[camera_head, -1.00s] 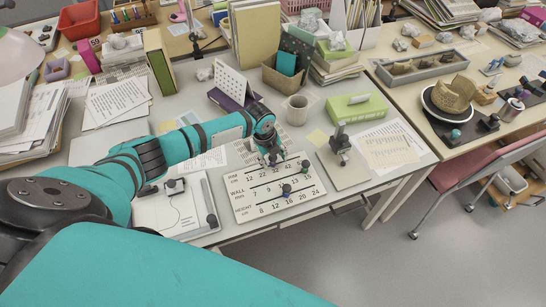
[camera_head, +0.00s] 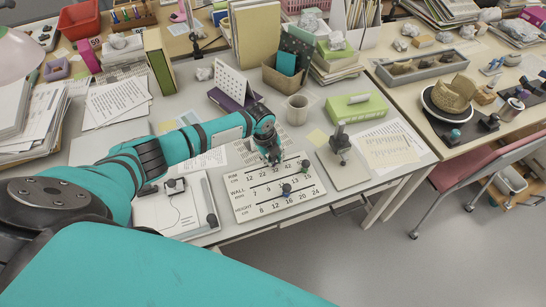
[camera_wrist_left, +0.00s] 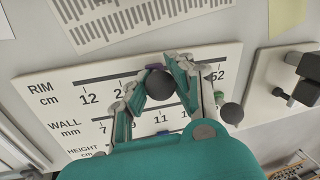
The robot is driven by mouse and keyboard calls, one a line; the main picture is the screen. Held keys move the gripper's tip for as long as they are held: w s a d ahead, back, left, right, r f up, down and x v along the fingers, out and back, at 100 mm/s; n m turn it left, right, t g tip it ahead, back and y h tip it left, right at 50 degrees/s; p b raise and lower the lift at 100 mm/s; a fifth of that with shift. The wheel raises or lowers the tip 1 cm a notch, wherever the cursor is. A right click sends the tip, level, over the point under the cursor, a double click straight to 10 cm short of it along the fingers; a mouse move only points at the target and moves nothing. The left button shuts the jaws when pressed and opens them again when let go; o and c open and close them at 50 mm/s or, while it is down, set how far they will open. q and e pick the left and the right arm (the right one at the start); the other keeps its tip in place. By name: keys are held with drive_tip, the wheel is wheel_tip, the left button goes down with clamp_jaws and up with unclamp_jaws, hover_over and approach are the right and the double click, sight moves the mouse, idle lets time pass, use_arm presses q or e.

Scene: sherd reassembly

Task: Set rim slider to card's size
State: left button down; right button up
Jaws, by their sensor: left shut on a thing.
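The white slider board (camera_head: 243,207) lies on the desk, with rows marked RIM, WALL and HEIGHT; it fills much of the left wrist view (camera_wrist_left: 60,108). My left gripper (camera_head: 273,158) is over the RIM row. Its fingers (camera_wrist_left: 162,90) are shut on the rim slider's dark round knob (camera_wrist_left: 160,84), about mid-row. The fingers hide the nearest numbers; 12 and 52 can be read. A second dark knob (camera_wrist_left: 232,113) with a green base is at the right. Another knob (camera_head: 287,188) stands lower on the board. I cannot tell which paper is the card. My right gripper is not seen.
A stand on a light plate (camera_head: 340,145) is right of the board. A cup (camera_head: 297,109), a purple desk calendar (camera_head: 233,98) and a green box (camera_head: 356,107) are behind. The desk's front edge is close.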

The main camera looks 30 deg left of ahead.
sight(248, 171)
use_arm(q)
drive_tip(key=s+a+p, duration=0.1)
drive_tip(key=s+a, duration=0.1)
drive_tip(key=s, duration=0.1)
drive_tip(key=s+a+p, duration=0.2)
drive_tip(key=s+a, duration=0.1)
drive_tip(key=shift+s+a+r, duration=0.1)
drive_tip(key=shift+s+a, duration=0.05)
drive_tip(key=shift+a, duration=0.2)
drive_tip(key=shift+s+a, duration=0.25)
drive_tip(key=shift+a, duration=0.05)
drive_tip(key=c, duration=1)
unclamp_jaws()
drive_tip(key=shift+s, duration=0.15)
drive_tip(key=shift+r, duration=0.1)
drive_tip(key=r, duration=0.3)
drive_tip(key=s+r, duration=0.1)
drive_tip(key=r, duration=0.3)
drive_tip(key=s+a+r, duration=0.1)
drive_tip(key=r, duration=0.3)
drive_tip(key=shift+a+r, duration=0.1)
drive_tip(key=shift+r, duration=0.1)
